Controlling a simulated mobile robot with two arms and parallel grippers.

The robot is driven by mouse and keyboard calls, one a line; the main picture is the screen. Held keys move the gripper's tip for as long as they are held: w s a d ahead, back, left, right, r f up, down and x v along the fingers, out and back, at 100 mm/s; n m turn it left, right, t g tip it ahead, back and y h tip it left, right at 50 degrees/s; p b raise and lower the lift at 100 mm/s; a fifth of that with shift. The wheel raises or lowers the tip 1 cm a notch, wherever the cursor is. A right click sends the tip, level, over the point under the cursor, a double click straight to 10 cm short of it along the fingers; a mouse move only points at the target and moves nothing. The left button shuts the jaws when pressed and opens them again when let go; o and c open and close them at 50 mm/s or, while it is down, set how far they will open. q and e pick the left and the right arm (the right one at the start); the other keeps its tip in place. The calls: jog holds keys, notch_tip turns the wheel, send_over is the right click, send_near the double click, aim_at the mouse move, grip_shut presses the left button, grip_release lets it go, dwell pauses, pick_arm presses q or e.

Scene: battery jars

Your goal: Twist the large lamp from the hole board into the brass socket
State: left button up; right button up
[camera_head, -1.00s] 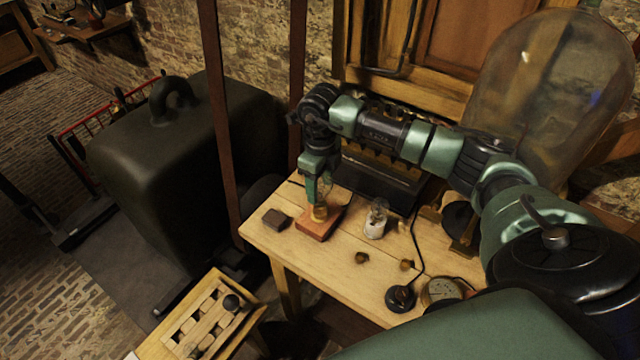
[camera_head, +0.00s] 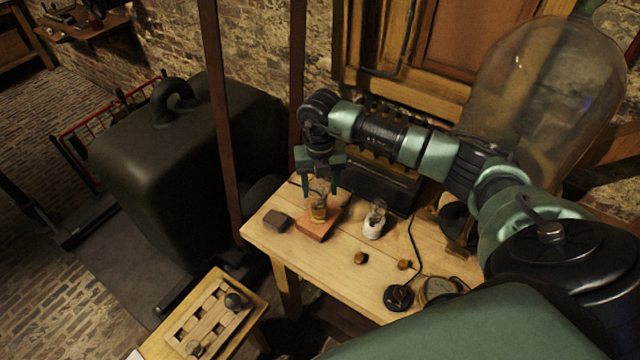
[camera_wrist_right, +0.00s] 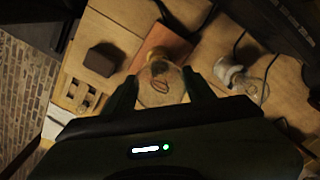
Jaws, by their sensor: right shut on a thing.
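The large lamp (camera_wrist_right: 163,88) is a clear glass bulb with a visible filament. It stands upright over the brass socket (camera_head: 319,213), which sits on a red-brown block (camera_head: 314,232) at the table's left. My right gripper (camera_head: 321,193) points down with one finger on each side of the glass, shut on the lamp. Whether the lamp's base is fully seated in the socket is hidden. A wooden board with square openings (camera_head: 184,331), apparently the hole board, is at the lower left with dark round pieces on it. My left gripper is not in view.
A second glass bulb on a white base (camera_head: 373,229) stands right of the block. A dark block (camera_head: 277,221) lies to its left. Small brass pieces (camera_head: 361,258) and a black round item with a cable (camera_head: 398,297) lie nearer. A large glass jar (camera_head: 550,100) is behind right.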

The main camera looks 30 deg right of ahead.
jog(key=shift+m, duration=0.9)
jog(key=o, duration=1.6)
jog(key=shift+r, duration=0.5)
notch_tip(320, 180, up, 7)
jog(key=shift+f+b, duration=0.15)
jog(key=shift+b, duration=1)
